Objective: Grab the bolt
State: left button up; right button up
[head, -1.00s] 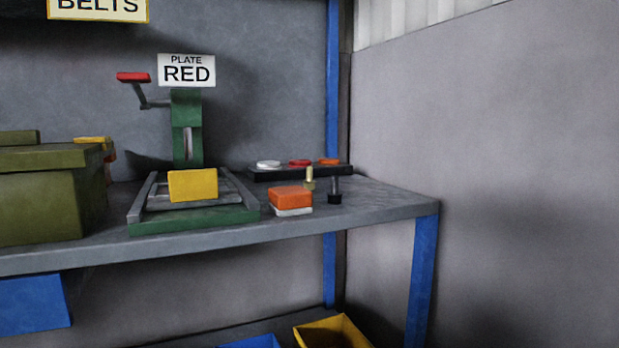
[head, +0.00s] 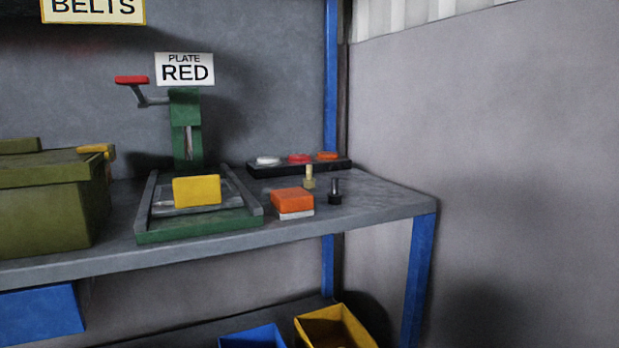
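Two bolts stand upright, head down, on the grey bench near its right end. One is a brass-coloured bolt (head: 309,179). The other is a black bolt (head: 335,193), a little to the right and nearer the front edge. They stand apart from each other. The task does not say which bolt is meant. Neither of my grippers is in the head view.
An orange-and-white block (head: 292,202) sits left of the bolts. A black strip with coloured discs (head: 262,170) lies behind them. A green press frame (head: 200,229) holding a yellow block (head: 197,190) stands further left. The bench (head: 395,203) is clear right of the bolts.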

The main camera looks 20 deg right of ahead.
aim_at(308, 182)
jog(key=j+z, duration=0.5)
jog(key=j, duration=0.8)
